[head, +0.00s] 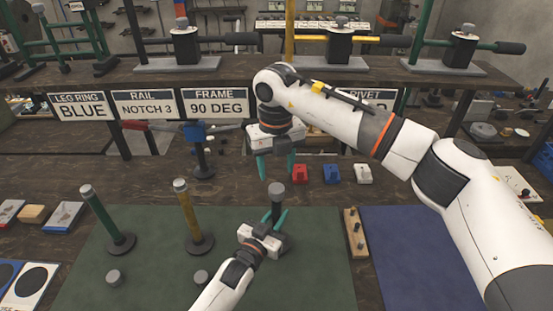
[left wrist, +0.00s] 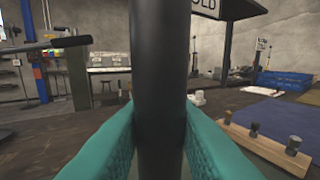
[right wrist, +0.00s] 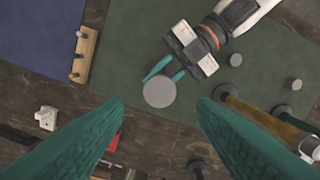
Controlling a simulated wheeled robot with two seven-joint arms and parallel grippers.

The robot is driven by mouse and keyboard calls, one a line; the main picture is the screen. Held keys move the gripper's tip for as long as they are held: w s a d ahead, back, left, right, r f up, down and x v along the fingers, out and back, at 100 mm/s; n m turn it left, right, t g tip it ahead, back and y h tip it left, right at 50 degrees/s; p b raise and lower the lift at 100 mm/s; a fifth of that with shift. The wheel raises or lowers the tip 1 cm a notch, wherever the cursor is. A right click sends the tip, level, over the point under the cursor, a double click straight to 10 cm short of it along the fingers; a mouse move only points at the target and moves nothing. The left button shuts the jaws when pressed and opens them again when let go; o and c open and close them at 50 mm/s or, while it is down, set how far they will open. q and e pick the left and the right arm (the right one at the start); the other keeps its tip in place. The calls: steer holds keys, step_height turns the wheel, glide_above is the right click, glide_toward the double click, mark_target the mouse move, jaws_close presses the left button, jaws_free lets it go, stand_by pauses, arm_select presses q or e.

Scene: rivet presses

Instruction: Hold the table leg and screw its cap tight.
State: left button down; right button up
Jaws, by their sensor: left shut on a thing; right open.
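A black table leg (head: 277,205) stands upright on the green mat, with a grey round cap (head: 276,187) on its top. My left gripper (head: 274,222) is shut on the leg below the cap; the left wrist view shows the dark shaft (left wrist: 160,80) between the teal fingers. My right gripper (head: 276,166) is open and empty, pointing down above the cap. In the right wrist view the cap (right wrist: 159,91) lies between the open fingertips (right wrist: 160,103), seen from above and apart from them. Whether the cap is tight cannot be seen.
A green leg (head: 101,217) and a yellow leg (head: 188,217) stand to the left on the green mat (head: 140,255). Loose grey caps (head: 114,277) lie in front. A wooden peg block (head: 355,233) is to the right. Red, blue and white blocks (head: 332,174) and a sign shelf are behind.

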steer(key=n, duration=0.4)
steer(key=shift+r, duration=0.15)
steer(key=n, duration=0.4)
steer(key=shift+r+n, duration=0.1)
steer(key=shift+n, duration=0.2)
steer(key=n, duration=0.8)
steer(key=shift+r, duration=0.15)
steer(key=n, duration=0.4)
steer(key=shift+r, duration=0.1)
steer(key=n, duration=0.4)
steer(key=shift+r, duration=0.1)
steer(key=n, duration=0.7)
steer(key=shift+r, duration=0.15)
